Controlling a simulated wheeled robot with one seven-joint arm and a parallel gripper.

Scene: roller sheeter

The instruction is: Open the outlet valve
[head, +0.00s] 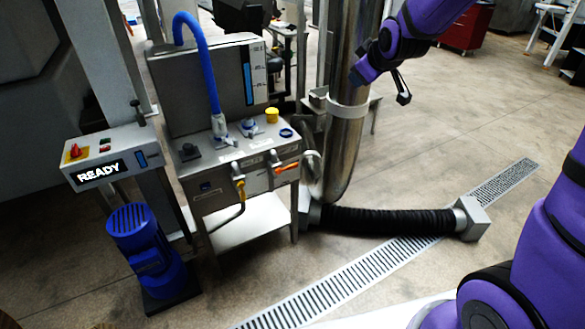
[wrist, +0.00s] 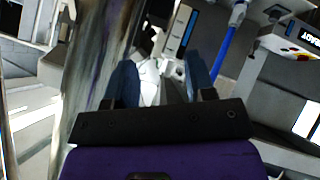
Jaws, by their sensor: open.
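A steel machine unit (head: 248,165) stands left of centre in the head view. On its front are two small valves, one with a yellow handle (head: 239,186) and one with an orange handle (head: 285,168) pointing right. Their labels are too small to read, so I cannot tell which is the outlet valve. My gripper (head: 380,84) is open and empty, up and to the right of both valves, beside the vertical steel pipe. In the wrist view, my gripper's two fingers (wrist: 161,85) stand apart. No valve handle shows clearly there.
The steel pipe (head: 347,120) stands between my gripper and the unit. A black corrugated hose (head: 385,221) lies across the floor by a drain grate (head: 345,286). A READY panel (head: 100,172) and blue motor (head: 140,240) stand left. Floor at right is open.

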